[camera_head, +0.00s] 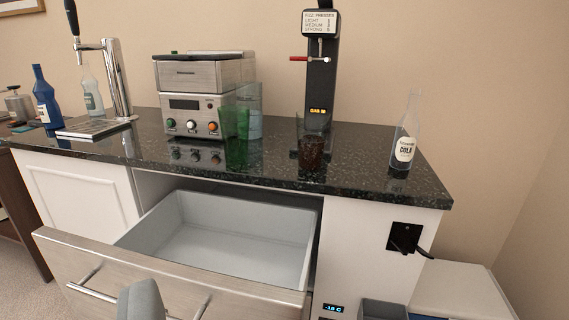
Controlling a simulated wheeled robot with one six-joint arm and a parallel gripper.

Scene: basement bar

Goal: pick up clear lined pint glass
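A tall clear glass (255,112), which looks like the clear lined pint glass, stands upright on the dark speckled counter (357,160). It is just behind and right of a green glass (236,138), which hides part of it. Its lines are too faint to make out. A grey rounded piece that looks like part of my gripper (141,301) shows at the bottom left, in front of the open drawer and well short of the glass. Its fingers cannot be made out.
An empty open drawer (165,232) juts out below the counter. A steel machine (190,100) stands left of the glasses. A dispenser (320,75) with a dark-filled glass (311,155) stands to the right. A cola bottle (404,148) is near the right edge, a beer tap (118,80) at left.

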